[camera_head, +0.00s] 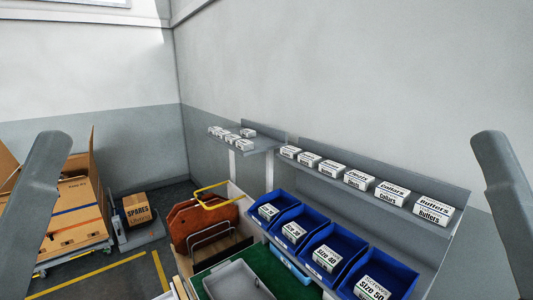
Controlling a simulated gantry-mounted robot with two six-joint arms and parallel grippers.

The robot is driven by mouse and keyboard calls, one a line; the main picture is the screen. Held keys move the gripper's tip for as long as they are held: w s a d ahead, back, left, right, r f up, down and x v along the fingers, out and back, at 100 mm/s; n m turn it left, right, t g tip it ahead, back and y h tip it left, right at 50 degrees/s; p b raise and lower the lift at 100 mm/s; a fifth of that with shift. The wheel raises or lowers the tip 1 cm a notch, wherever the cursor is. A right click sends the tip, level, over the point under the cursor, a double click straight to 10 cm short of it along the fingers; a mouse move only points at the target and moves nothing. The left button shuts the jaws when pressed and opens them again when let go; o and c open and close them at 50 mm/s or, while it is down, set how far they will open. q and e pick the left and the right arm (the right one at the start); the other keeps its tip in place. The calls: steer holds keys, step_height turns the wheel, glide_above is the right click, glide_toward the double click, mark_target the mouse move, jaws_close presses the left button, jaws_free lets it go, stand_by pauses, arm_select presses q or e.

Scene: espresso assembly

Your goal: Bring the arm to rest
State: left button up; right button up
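My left arm (36,205) comes up along the left edge of the head view as a grey link. My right arm (505,205) stands along the right edge in a similar pose. Neither gripper shows in the picture, so what they hold is hidden. No part of either arm touches the shelves or bins in this view.
A grey shelf (455,192) with several labelled boxes runs along the wall. Blue bins (405,272) with size-labelled boxes stand below it. A grey tray (222,285) lies on the green mat (267,262). A SPARES carton (137,209) and a large open crate (75,225) stand left.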

step_height(320, 180, up, 24)
steer(key=p, duration=1.9)
steer(key=shift+f+p, duration=0.25)
steer(key=shift+p, duration=0.1)
